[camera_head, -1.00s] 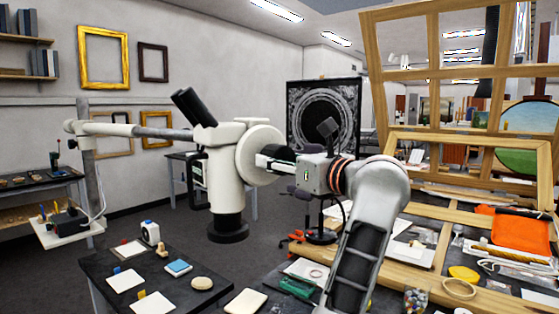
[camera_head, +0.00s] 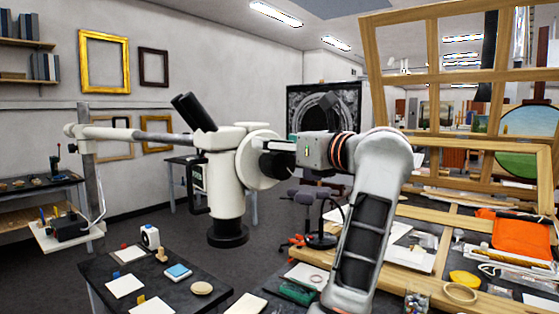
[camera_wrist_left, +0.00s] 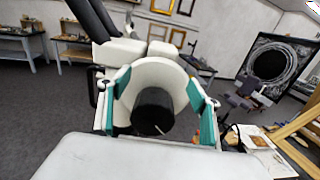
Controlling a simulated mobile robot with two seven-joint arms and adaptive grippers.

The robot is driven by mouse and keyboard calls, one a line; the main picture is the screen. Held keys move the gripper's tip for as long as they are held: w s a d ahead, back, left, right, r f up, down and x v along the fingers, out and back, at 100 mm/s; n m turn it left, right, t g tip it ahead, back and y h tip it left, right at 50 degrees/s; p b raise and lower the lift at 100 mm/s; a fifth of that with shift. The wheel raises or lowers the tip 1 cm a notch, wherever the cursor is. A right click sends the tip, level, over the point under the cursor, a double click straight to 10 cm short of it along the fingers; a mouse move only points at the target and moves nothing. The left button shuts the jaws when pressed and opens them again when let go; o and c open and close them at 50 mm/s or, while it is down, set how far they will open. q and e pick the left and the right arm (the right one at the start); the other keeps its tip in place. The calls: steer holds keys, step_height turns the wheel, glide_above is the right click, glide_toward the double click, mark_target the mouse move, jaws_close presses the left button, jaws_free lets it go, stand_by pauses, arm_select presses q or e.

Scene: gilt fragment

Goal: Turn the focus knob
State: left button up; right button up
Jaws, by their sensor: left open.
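The microscope (camera_head: 225,185) is a white body with dark eyepieces, hung from a boom arm at the left. Its focus knob (camera_head: 277,164) is a dark cylinder on a round white disc. The knob (camera_wrist_left: 153,113) shows from the front in the left wrist view, with a thin light mark on its face. My left gripper (camera_head: 287,150) is at the knob, partly hiding it. In the left wrist view its teal-padded fingers (camera_wrist_left: 160,97) are open, one on each side of the knob, with visible gaps. I cannot tell how deep the knob sits between them. My right gripper is out of view.
A dark low table (camera_head: 150,285) with small blocks and pads stands below the microscope. A workbench at the right holds a wooden frame (camera_head: 385,270), an orange cloth (camera_head: 520,236) and loose tools. Open floor lies behind the microscope.

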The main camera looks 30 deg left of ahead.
arm_select(q)
step_height(320, 180, up, 5)
steer(key=shift+f, duration=0.1)
stand_by(1.4)
